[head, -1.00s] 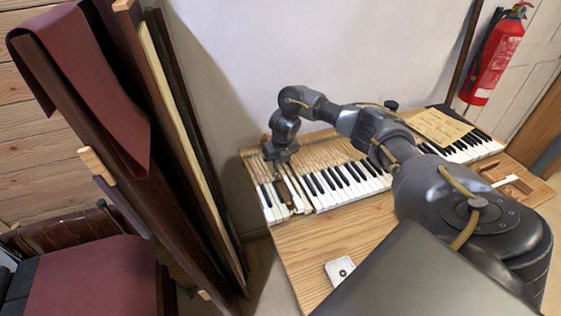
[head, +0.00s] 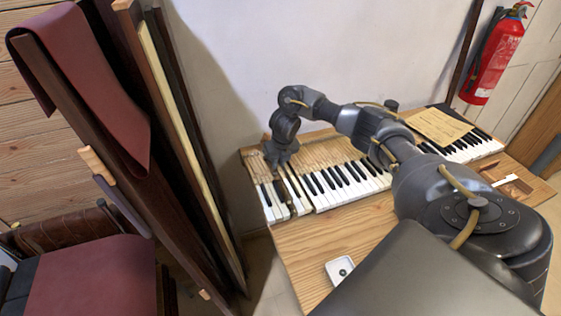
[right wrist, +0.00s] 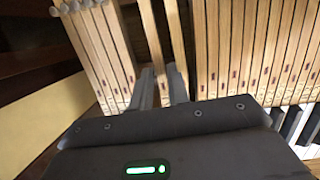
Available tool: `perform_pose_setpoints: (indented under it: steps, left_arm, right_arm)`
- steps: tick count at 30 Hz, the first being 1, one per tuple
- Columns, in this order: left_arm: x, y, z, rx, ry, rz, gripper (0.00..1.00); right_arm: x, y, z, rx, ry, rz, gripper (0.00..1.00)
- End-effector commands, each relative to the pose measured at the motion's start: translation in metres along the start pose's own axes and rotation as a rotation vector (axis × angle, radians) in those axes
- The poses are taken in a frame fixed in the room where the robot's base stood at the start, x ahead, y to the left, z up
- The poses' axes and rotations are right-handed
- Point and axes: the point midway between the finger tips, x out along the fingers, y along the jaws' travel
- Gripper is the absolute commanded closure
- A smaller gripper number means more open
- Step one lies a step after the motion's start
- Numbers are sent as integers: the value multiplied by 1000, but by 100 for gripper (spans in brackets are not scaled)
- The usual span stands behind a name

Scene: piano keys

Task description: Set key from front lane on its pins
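My right gripper (head: 280,160) points down over the left part of the keyboard (head: 340,185). In the right wrist view its two fingers (right wrist: 160,85) stand close on either side of one bare wooden key shaft (right wrist: 152,35) and look closed on it. In the head view, keys (head: 283,195) with white and black fronts lie below the gripper, beside a narrow dark gap. The front end of the held key is hidden in the wrist view. Whether it sits on its pins cannot be told. My left gripper is not in view.
Neighbouring key shafts (right wrist: 255,50) stand close on the right, and another group (right wrist: 95,40) on the left. A small white dish (head: 340,270) is on the wooden bench front. A paper sheet (head: 438,126) lies over the keyboard's right part. A leaning wooden frame (head: 180,140) stands left.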

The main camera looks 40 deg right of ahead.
Motion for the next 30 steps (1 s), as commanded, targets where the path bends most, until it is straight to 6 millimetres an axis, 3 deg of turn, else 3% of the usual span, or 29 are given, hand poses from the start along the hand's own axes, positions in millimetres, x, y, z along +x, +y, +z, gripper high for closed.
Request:
perform_pose_setpoints:
  steps: [9, 19, 25, 30]
  left_arm:
    - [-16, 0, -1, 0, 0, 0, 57]
    - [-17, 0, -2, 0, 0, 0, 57]
    - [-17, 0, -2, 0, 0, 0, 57]
    - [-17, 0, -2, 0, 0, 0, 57]
  right_arm:
    - [-18, 0, 4, 0, 0, 0, 83]
    - [-19, 0, 4, 0, 0, 0, 83]
    - [-19, 0, 5, 0, 0, 0, 57]
    - [-19, 0, 5, 0, 0, 0, 57]
